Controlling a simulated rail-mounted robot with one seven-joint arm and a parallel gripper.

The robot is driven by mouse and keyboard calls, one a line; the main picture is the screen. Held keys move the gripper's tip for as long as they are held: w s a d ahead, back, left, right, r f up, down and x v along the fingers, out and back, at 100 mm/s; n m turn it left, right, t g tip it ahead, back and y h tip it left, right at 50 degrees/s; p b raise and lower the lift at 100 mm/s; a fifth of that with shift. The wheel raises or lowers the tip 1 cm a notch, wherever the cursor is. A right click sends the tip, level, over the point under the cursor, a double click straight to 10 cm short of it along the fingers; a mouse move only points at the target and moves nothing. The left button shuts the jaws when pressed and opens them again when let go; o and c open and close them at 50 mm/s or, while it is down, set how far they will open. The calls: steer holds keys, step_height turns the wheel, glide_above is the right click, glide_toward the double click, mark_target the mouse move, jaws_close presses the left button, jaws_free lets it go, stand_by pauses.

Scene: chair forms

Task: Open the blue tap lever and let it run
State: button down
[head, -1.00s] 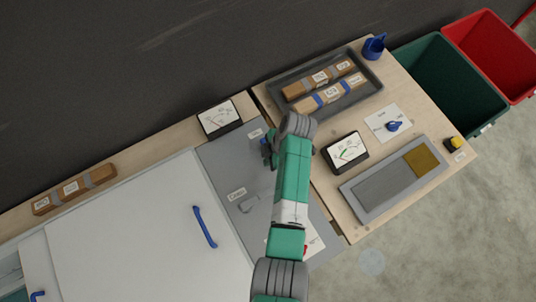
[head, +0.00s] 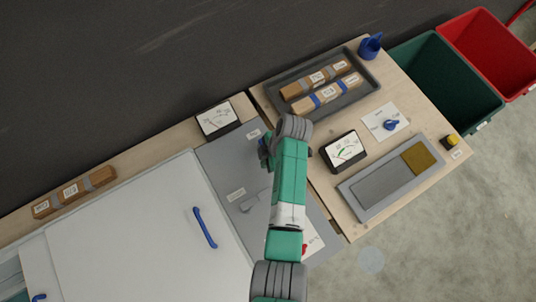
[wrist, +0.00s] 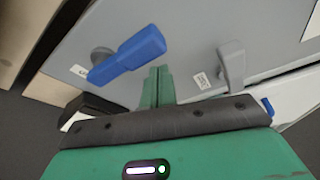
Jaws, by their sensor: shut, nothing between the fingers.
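The blue tap lever (wrist: 128,55) sits on a round grey pivot on the grey panel in the wrist view, slanting across the upper left. My gripper (wrist: 158,82) is shut and empty. I see no water in either view.
A grey lever (wrist: 232,62) with a label stands right of the blue one on the grey panel (head: 222,165). A dial meter (head: 218,120) stands behind the panel. A second meter (head: 343,150) and a dark tray (head: 376,88) with wrapped bars are on the right-hand table.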

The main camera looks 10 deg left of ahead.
steer(key=shift+s+a+r+p, duration=0.15)
steer(key=shift+s+a+p, duration=0.1)
steer(key=shift+s+a, duration=0.25)
steer(key=shift+s+a+r+p, duration=0.2)
steer(key=shift+s+a, duration=0.15)
steer(key=shift+a, duration=0.2)
steer(key=shift+a+r, duration=0.15)
steer(key=shift+r, duration=0.45)
steer(key=w+v, duration=0.1)
steer(key=v, duration=0.7)
steer(key=shift+w, duration=0.15)
